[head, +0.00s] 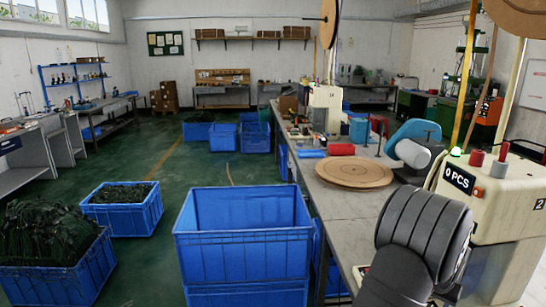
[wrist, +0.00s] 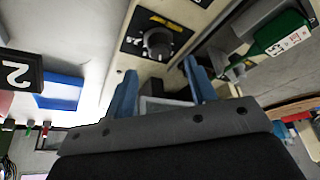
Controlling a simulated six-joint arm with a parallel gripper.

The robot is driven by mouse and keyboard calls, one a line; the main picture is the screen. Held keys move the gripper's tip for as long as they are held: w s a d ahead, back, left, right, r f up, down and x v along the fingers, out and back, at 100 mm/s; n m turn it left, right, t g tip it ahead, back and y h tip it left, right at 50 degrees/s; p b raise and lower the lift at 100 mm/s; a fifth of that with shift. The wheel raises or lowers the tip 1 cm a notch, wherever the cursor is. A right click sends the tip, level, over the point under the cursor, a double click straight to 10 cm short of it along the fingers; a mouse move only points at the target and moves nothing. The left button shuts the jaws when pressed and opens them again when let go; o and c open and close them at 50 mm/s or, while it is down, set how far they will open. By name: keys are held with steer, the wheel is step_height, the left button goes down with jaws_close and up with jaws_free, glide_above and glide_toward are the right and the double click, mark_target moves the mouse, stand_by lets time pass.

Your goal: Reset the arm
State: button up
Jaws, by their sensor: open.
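My gripper shows in the wrist view (wrist: 158,85), with its two blue fingers apart and nothing visible between them. Beyond the fingers is a cream machine panel with a black rotary knob (wrist: 158,42) on a dark plate; I cannot tell whether the fingers touch anything. In the head view my dark, ribbed arm is at the lower right, in front of the cream machine (head: 490,200) marked "0 PCS" and "2". The gripper itself is hidden in the head view.
A long workbench (head: 335,205) runs away from me, with a round brown disc (head: 354,173) on it. An empty blue crate (head: 243,240) stands left of the bench. Blue crates of dark material stand further left.

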steer(key=v, duration=1.2)
steer(key=x, duration=1.7)
steer(key=shift+f, duration=0.1)
steer(key=shift+w+a+m+g+h, duration=0.1)
steer(key=shift+m+g+h, duration=0.3)
steer(key=shift+m, duration=1.1)
steer(key=shift+m+g+h, duration=0.1)
steer(key=shift+m+g, duration=0.6)
steer(key=shift+m, duration=0.8)
steer(key=v, duration=0.7)
